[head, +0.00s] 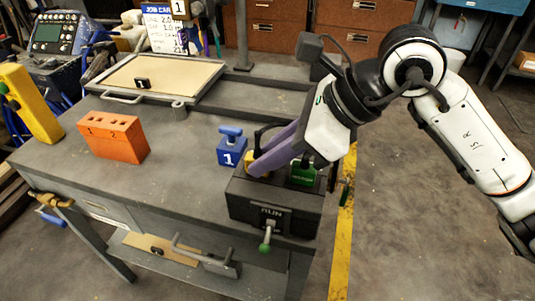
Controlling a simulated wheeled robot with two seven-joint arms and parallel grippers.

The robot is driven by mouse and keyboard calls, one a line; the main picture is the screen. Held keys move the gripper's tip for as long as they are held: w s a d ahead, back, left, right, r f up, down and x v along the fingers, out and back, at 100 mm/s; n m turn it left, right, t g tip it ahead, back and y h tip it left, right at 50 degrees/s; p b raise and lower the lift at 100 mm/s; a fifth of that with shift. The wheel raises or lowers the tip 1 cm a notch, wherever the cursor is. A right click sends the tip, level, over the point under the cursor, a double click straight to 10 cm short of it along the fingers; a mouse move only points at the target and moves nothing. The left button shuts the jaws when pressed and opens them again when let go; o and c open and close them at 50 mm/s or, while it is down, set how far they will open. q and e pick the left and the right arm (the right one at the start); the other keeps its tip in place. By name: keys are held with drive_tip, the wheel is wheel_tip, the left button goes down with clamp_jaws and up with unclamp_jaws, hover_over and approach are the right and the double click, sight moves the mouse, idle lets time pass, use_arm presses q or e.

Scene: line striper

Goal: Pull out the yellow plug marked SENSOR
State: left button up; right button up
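A yellow plug (255,167) sits at the back left of the top of a dark box (257,193) marked RUN, mostly covered by my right gripper. Its SENSOR marking cannot be read here. My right gripper (259,166) reaches down from the right, its purple fingers right at the yellow plug. The fingers overlap in this view, so whether they are closed on the plug is hidden. A green plug (303,173) stands on the same box, right of the fingers. My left gripper is not in view.
A blue block (231,151) marked 1 stands behind the box's left side. An orange block (114,141) with holes stands further left on the grey bench (180,187). A green-tipped lever (266,240) sticks out of the box's front. A framed tray (155,77) lies at the back.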

drive_tip(key=shift+r+p, duration=0.35)
drive_tip(key=shift+r, duration=0.35)
clamp_jaws()
drive_tip(key=shift+r+p, duration=0.9)
drive_tip(key=shift+r, duration=0.8)
idle(0.5)
